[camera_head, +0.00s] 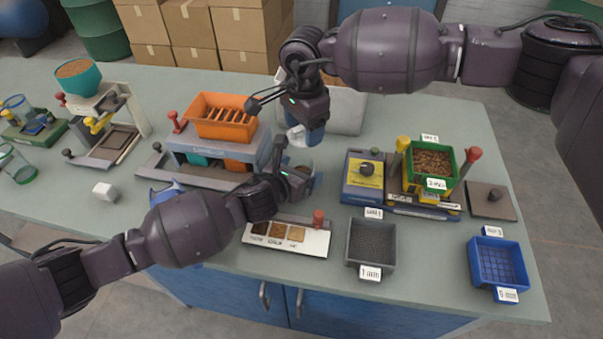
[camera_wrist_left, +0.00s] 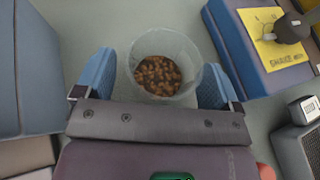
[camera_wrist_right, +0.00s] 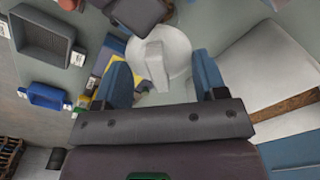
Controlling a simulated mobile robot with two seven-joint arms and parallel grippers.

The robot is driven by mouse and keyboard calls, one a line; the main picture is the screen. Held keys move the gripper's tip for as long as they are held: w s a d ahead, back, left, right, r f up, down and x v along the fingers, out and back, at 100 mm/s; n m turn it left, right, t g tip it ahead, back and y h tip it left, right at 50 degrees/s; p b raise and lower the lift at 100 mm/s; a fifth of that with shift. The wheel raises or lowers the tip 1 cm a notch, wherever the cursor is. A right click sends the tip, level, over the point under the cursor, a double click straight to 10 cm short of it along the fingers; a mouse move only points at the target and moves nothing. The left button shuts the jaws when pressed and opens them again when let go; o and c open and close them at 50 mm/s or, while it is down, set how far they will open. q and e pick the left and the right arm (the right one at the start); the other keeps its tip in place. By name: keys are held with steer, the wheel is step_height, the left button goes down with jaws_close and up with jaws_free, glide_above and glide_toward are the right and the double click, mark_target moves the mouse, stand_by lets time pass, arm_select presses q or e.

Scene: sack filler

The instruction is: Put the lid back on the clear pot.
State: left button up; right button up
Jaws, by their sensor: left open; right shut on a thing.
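The clear pot (camera_wrist_left: 170,50) holds brown pellets and is open at the top in the left wrist view. My left gripper (camera_wrist_left: 160,88) is open, with its blue fingers on either side of the pot; contact is unclear. In the head view this gripper (camera_head: 306,184) largely hides the pot. My right gripper (camera_head: 306,138) is shut on the white lid (camera_wrist_right: 172,50), which has a raised bar on it. In the head view it is above and behind the left gripper. The lid is apart from the pot.
An orange-topped machine (camera_head: 222,118) stands left of the grippers, and a blue-yellow control box (camera_head: 362,178) stands right. A white sample strip (camera_head: 286,240) and a grey tray (camera_head: 370,245) lie in front.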

arm_select(q)
steer(key=c, duration=1.4)
arm_select(e)
glide_above(304, 156)
steer(key=s, duration=0.2)
steer(key=shift+s+f, duration=0.15)
steer(key=shift+f, duration=2.35)
steer(key=shift+f, duration=0.9)
steer(key=shift+f, duration=0.55)
steer(key=shift+f, duration=0.35)
steer(key=shift+r, duration=0.6)
